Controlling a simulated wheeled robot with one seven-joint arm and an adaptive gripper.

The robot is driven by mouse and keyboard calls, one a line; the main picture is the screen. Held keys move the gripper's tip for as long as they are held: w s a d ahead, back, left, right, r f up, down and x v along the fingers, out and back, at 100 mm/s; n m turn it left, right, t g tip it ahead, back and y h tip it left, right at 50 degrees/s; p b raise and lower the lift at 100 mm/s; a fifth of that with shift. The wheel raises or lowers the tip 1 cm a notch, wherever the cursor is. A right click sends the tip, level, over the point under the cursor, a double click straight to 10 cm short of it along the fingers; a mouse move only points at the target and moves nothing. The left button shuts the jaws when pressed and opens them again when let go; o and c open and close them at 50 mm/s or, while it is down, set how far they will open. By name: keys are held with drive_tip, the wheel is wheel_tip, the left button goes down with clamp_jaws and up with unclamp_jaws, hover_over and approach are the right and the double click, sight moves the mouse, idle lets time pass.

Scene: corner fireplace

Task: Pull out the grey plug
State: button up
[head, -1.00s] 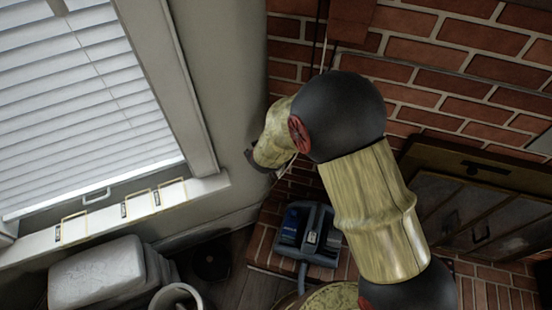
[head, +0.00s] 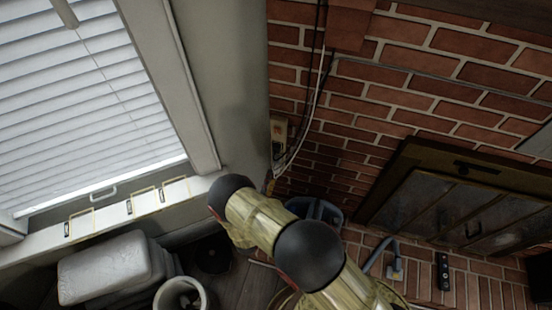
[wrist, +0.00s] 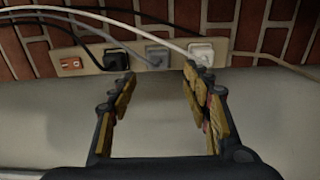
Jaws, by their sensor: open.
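The grey plug (wrist: 157,55) sits in a beige socket strip (wrist: 90,60) at the foot of a brick wall in the wrist view. A black plug (wrist: 117,57) is just left of it and a white plug (wrist: 200,50) just right. My gripper (wrist: 158,76) is open and empty. Its two fingers point up toward the strip, with the grey plug in line with the gap between them. The right fingertip overlaps the area below the white plug. In the head view the strip's end (head: 278,130) shows on the corner wall; my arm hides most of my gripper.
Black, grey and white cables (wrist: 100,18) run above the strip. A blue-grey appliance (head: 322,209) stands partly behind my arm. A fireplace door (head: 450,200) is at right, a window (head: 80,110) at left. A white bin (head: 180,296) stands below.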

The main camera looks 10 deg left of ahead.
sight(275, 162)
drive_tip(key=shift+s+d+r, duration=0.1)
idle(0.3)
drive_tip(key=shift+w+d+b, duration=0.2)
drive_tip(key=shift+w+b, duration=0.1)
drive_tip(key=shift+w, duration=1.2)
drive_tip(key=shift+w+d+b, duration=0.2)
drive_tip(key=shift+w+b, duration=0.15)
drive_tip(key=shift+w, duration=1.15)
drive_tip(key=shift+w+d+b, duration=0.2)
drive_tip(key=shift+w+b, duration=0.1)
drive_tip(key=shift+w, duration=1.2)
drive_tip(key=shift+b, duration=0.35)
drive_tip(key=c, duration=1.2)
clamp_jaws()
drive_tip(key=shift+s, duration=0.1)
drive_tip(key=shift+s+a+p, duration=0.15)
drive_tip(key=shift+s+a, duration=0.1)
drive_tip(key=shift+s, duration=1.2)
drive_tip(key=shift+s+a+p, duration=0.15)
drive_tip(key=shift+s+a, duration=0.05)
drive_tip(key=shift+s, duration=1.2)
